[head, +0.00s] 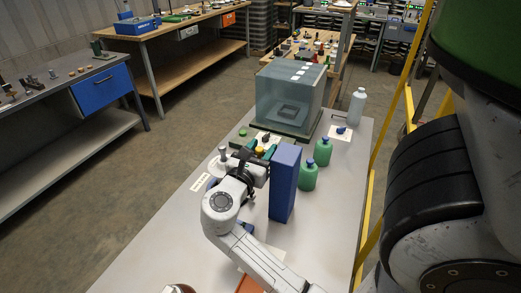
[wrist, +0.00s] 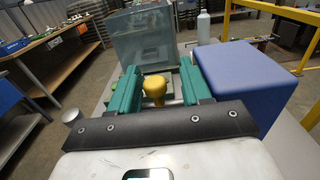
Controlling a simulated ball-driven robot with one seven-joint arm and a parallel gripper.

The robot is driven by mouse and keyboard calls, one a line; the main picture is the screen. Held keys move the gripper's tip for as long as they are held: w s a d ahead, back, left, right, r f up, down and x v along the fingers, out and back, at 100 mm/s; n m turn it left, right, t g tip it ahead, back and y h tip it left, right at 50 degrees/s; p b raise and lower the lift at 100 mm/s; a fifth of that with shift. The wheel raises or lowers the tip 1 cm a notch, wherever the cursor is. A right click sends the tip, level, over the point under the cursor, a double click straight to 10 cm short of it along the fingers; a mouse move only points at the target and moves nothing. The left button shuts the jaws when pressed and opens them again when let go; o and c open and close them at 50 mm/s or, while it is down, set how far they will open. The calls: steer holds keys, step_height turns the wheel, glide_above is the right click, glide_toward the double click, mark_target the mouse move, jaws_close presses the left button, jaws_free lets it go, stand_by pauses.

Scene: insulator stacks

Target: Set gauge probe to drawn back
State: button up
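A yellow knob (wrist: 155,88) stands upright ahead of my gripper; I take it to belong to the gauge probe, but cannot be sure. My gripper (wrist: 159,76) has two teal fingers, spread apart, one to each side of the knob with a gap at both sides. In the head view the yellow knob (head: 260,152) shows small between the teal fingers, beside the blue block. How far the probe is drawn back cannot be read from these views.
A tall blue block (head: 284,185) stands close to the right of my gripper. Two green bottles (head: 308,175) stand right of it. The bench's front left is mostly clear.

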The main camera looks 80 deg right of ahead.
steer(key=b+v, duration=0.1)
steer(key=v, duration=1)
steer(key=shift+d+f, duration=0.1)
